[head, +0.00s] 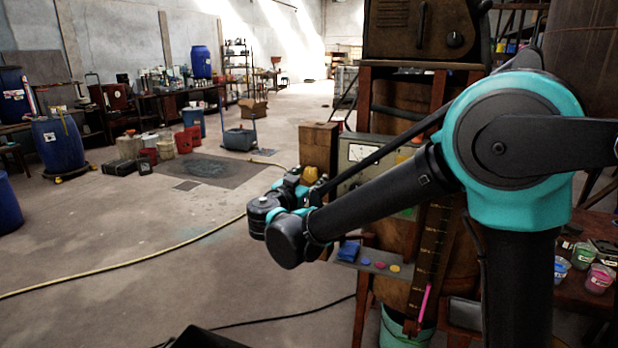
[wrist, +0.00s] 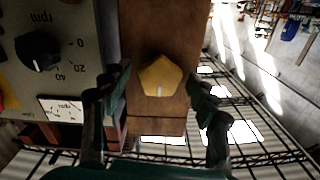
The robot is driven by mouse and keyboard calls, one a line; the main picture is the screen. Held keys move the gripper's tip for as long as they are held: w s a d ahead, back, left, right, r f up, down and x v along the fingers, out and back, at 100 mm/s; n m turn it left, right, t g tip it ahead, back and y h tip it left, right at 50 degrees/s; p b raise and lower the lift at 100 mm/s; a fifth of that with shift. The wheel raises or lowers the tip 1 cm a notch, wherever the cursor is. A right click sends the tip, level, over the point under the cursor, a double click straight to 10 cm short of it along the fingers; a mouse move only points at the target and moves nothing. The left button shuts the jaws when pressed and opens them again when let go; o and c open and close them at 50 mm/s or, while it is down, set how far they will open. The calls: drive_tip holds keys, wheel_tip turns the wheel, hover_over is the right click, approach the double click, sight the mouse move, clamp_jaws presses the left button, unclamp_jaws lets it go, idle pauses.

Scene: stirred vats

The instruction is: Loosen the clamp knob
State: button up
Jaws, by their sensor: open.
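The clamp knob appears to be the yellow five-sided knob (wrist: 161,76) with a pale mark, on a brown block (wrist: 150,22) in the wrist view. My gripper (wrist: 158,82) is open, with one dark finger on each side of the knob and visible gaps between. I cannot tell how far in front of the knob the fingertips are. In the head view my gripper (head: 295,185) is small, at the end of my arm beside the vat stand, with a yellow patch, likely the knob (head: 310,174), just beyond it.
A grey panel with a black rpm dial (wrist: 38,51) lies close left of the knob in the wrist view. In the head view, a shelf (head: 372,262) with coloured discs sits below my arm, above a green bucket (head: 400,330). Open floor lies to the left, crossed by a yellow hose (head: 130,262).

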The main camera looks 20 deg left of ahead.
drive_tip(key=c, duration=1.2)
drive_tip(key=shift+o, duration=0.2)
